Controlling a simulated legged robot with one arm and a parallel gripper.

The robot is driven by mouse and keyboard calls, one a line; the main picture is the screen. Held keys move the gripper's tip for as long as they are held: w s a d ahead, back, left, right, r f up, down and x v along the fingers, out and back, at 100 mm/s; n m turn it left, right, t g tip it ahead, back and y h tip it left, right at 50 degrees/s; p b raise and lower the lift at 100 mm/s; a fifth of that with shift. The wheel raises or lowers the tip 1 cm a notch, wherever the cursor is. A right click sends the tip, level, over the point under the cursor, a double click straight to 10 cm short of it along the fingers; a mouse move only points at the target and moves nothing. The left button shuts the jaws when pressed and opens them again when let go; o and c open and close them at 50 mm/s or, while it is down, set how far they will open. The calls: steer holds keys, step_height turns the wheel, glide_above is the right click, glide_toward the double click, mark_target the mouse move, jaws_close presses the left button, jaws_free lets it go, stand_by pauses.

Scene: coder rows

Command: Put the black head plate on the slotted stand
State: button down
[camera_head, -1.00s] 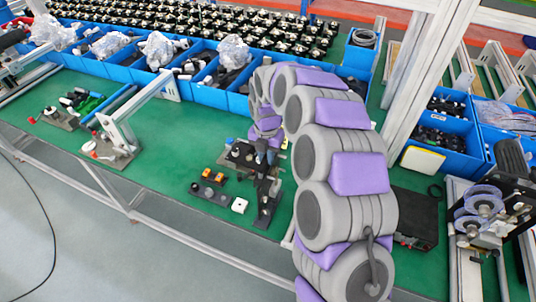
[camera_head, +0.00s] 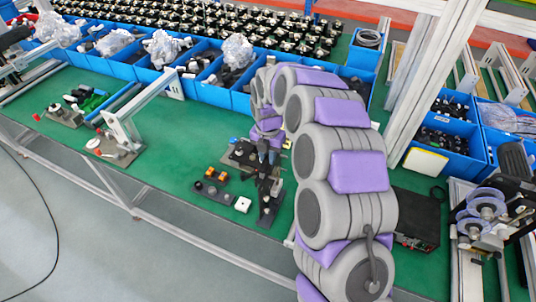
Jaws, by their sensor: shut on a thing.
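My gripper (camera_head: 265,158) points down at the end of my grey and purple arm, over the middle of the green bench. It is shut on a small dark thing, which seems to be the black head plate; its outline blends with the dark fixture behind and below. A dark upright fixture (camera_head: 268,208), which looks like the slotted stand, stands just below the gripper near the bench's front edge. Its slots are too small to make out, and I cannot tell whether the plate touches it.
A black box (camera_head: 418,215) sits right of my arm. Blue bins (camera_head: 213,95) line the back.

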steer(key=shift+d+r, duration=0.1)
steer(key=shift+d, duration=0.65)
steer(key=shift+a+r, duration=0.15)
steer(key=shift+a, duration=0.05)
steer(key=shift+d+r+p, duration=0.1)
steer(key=shift+r+p, duration=0.4)
steer(key=shift+r, duration=0.4)
steer(key=shift+f, duration=0.1)
steer(key=shift+w+a+f, duration=0.1)
steer(key=shift+a+f, duration=0.1)
steer(key=shift+f, duration=0.3)
steer(key=shift+w+a+f, duration=0.1)
steer(key=shift+a+f, duration=0.05)
steer(key=shift+f, duration=0.3)
steer(key=shift+s+d, duration=0.1)
steer(key=shift+s, duration=0.05)
